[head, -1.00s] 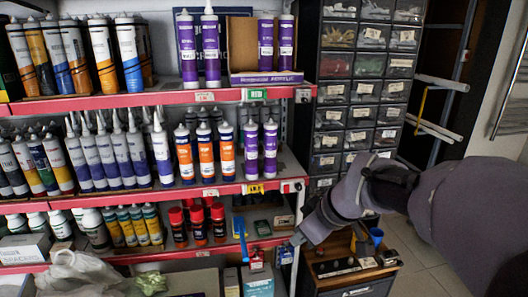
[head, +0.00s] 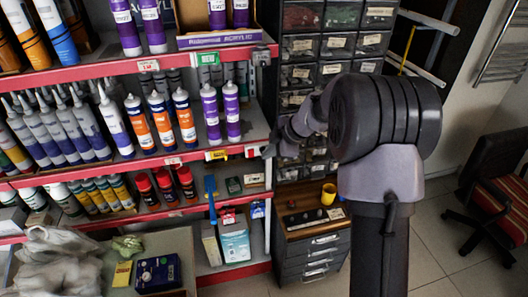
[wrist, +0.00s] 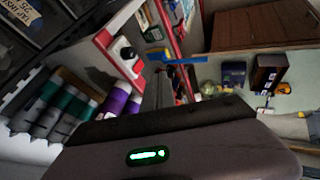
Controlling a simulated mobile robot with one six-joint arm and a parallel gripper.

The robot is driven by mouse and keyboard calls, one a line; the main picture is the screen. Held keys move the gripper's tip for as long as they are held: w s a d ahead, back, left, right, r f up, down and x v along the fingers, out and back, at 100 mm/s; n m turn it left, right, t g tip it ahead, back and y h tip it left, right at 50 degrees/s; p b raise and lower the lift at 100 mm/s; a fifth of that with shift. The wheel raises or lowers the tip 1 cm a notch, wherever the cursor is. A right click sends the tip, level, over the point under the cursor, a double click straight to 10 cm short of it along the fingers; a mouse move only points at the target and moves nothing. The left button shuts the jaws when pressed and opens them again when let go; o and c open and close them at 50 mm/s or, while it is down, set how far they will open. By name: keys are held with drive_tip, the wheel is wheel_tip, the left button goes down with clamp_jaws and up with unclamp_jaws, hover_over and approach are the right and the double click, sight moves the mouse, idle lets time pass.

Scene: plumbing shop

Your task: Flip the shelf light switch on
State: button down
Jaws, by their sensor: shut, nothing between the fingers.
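My gripper (head: 268,150) is shut and empty, right beside the plate in the head view. Touching or a small gap cannot be told.
Shelves hold cartridges, with purple ones (head: 232,110) near the switch. A drawer cabinet (head: 340,50) stands behind my arm. A low wooden-topped cabinet (head: 312,232) with a yellow cup (head: 328,193) stands below. An office chair (head: 495,190) is at the right, with open floor before it.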

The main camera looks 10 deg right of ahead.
sight(251, 153)
drive_tip(key=w+a+f, duration=0.1)
drive_tip(key=w+f, duration=0.1)
drive_tip(key=w+a+f, duration=0.1)
drive_tip(key=w+f, duration=0.1)
drive_tip(key=w, duration=0.1)
drive_tip(key=w+f+p, duration=0.1)
drive_tip(key=w+f, duration=0.1)
drive_tip(key=shift+w+a+f, duration=0.25)
drive_tip(key=shift+a+f, duration=0.15)
